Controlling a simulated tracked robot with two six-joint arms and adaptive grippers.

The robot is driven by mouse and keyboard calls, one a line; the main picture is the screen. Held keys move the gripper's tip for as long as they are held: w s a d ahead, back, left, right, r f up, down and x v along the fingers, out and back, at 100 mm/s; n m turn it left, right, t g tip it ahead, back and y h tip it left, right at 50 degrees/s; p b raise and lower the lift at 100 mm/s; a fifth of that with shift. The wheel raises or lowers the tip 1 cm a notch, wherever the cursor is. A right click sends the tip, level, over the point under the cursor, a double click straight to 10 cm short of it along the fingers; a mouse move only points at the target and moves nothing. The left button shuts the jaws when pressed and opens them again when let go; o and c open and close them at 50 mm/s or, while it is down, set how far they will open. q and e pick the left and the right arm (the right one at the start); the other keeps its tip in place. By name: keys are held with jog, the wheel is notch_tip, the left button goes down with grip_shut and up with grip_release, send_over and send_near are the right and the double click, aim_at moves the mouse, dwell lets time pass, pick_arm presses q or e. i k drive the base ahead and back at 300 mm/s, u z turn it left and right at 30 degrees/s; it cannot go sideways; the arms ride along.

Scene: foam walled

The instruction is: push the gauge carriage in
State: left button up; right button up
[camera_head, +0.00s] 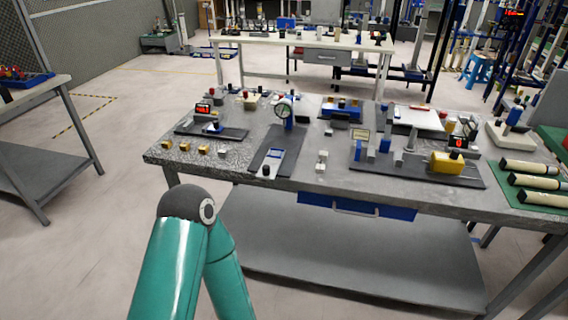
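A round dial gauge (285,108) stands upright on a blue post on the grey workbench (215,171). In front of it a light-topped blue carriage (276,160) lies on a dark base plate (256,162), with a small black knob (266,171) at its near end. I take this to be the gauge carriage; how far in it sits cannot be told from here. Neither of my grippers shows. Only teal links of my own arm rise from the bottom of the view, in front of the bench and apart from the carriage.
Left of the carriage are a fixture with a red display (203,109) and several small brass blocks (185,147). To the right, a larger plate bears a yellow block (447,162). Cream cylinders (535,182) lie on a green mat. Open floor (80,240) lies to the left.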

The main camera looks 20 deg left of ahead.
aim_at(271, 160)
jog(key=z, duration=0.05)
jog(key=i, duration=0.95)
jog(key=u, duration=0.55)
